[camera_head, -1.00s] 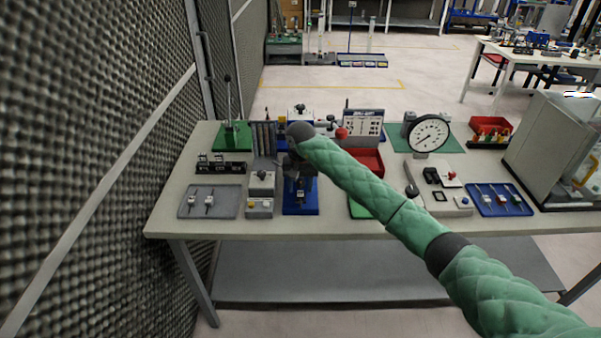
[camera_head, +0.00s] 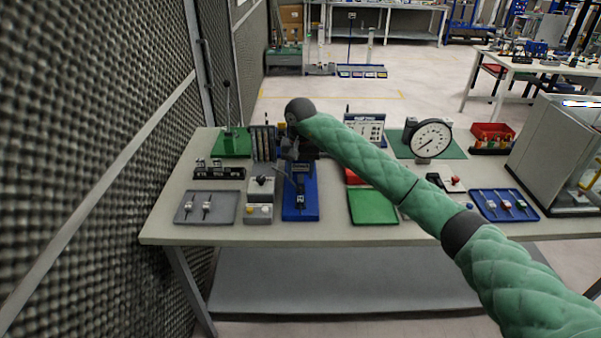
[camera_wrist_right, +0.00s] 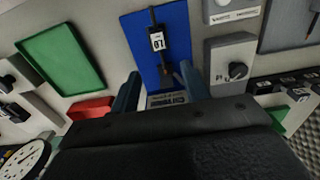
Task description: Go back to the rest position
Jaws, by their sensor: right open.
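My right arm, in a green quilted sleeve, reaches in from the lower right of the head view over the workbench (camera_head: 350,234). My right gripper (camera_head: 294,160) is above the blue tray (camera_head: 300,208), on which a dark device with a small tag lies. In the right wrist view, the gripper's two fingers (camera_wrist_right: 160,90) are apart with nothing held between them. The blue tray (camera_wrist_right: 178,30) and the tag marked 07 (camera_wrist_right: 157,41) lie beyond the fingertips. My left gripper is not in view.
A green tray (camera_head: 373,206), grey tray (camera_head: 206,208) and control box (camera_head: 261,188) lie near the bench's front. A round dial gauge (camera_head: 432,138) and grey cabinet (camera_head: 552,150) stand to the right. A foam wall (camera_head: 90,150) closes the left side.

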